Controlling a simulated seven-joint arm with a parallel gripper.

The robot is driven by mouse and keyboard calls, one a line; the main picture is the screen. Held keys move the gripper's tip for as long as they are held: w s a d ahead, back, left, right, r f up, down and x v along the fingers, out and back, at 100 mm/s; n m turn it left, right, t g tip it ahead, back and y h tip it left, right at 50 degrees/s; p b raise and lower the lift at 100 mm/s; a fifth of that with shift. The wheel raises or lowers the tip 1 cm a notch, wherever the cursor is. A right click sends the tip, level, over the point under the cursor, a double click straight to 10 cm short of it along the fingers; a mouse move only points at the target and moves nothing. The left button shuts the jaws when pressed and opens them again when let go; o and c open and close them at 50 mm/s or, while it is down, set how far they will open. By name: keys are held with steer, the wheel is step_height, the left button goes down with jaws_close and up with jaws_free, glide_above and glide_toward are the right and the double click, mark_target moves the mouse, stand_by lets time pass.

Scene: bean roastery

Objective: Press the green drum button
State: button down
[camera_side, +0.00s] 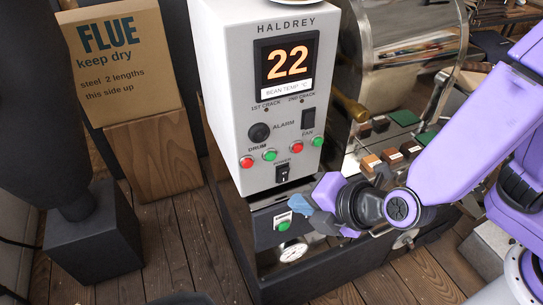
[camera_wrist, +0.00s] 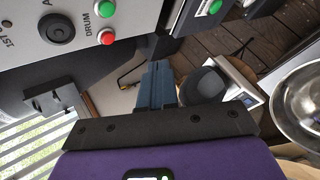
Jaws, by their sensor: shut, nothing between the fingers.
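The green drum button (camera_side: 270,155) is a small round knob on the white control panel, right of the red drum button (camera_side: 247,162) and under the DRUM label. In the wrist view the green drum button (camera_wrist: 108,8) shows near the top edge, beside the red one (camera_wrist: 106,37). My gripper (camera_side: 293,204) is in front of the panel's lower part, below and right of the green drum button and apart from it. Its blue-grey fingers (camera_wrist: 157,68) are shut and empty.
Another green button (camera_side: 284,225) is on the lower box, close to my fingertips. A cardboard box (camera_side: 130,60) stands left. A metal drum (camera_side: 415,45) is right.

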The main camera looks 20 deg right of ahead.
mark_target(270, 156)
steer(key=shift+w, duration=0.1)
steer(key=w, duration=0.8)
steer(key=shift+w, duration=0.35)
steer(key=shift+w, duration=0.15)
stand_by(1.8)
steer(key=shift+w, duration=0.25)
steer(key=shift+w, duration=0.45)
stand_by(0.7)
steer(key=shift+s, duration=0.9)
steer(key=shift+s, duration=0.1)
